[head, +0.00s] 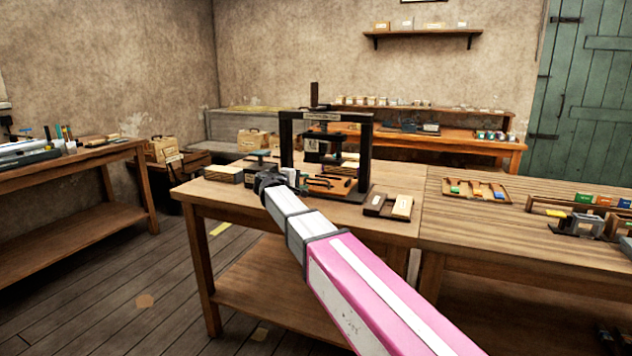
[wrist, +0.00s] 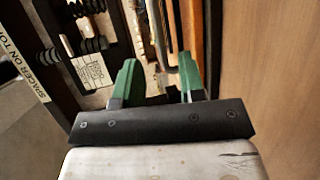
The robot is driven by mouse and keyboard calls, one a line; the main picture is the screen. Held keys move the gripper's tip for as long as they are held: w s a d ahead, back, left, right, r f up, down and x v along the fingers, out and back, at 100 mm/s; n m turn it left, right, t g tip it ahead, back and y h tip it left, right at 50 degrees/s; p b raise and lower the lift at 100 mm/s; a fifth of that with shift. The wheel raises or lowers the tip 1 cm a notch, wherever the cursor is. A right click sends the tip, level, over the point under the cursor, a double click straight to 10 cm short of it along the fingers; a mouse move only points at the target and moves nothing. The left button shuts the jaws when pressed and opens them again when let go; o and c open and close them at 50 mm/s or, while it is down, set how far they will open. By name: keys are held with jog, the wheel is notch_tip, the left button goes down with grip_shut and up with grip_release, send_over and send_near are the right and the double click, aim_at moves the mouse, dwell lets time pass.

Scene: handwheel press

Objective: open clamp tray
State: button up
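My gripper (head: 272,182) is at the front left of the black handwheel press (head: 367,150) on the wooden table. In the wrist view my gripper (wrist: 158,82) has two green fingers standing apart, with nothing clearly held between them. A shallow tray area with long tools (head: 330,184) lies at the press's foot; long dark and wooden pieces (wrist: 192,30) show beyond the fingers. A small white label (wrist: 90,70) is left of the fingers, too blurred to read. I cannot tell which part is the clamp tray; my arm hides some of this area.
A box with a pale block (head: 401,207) sits right of the press. A block stack (head: 224,174) is at the left. Bare wood (wrist: 270,70) is at the right.

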aim_at(316, 188)
jog(key=x, duration=0.7)
grip_shut()
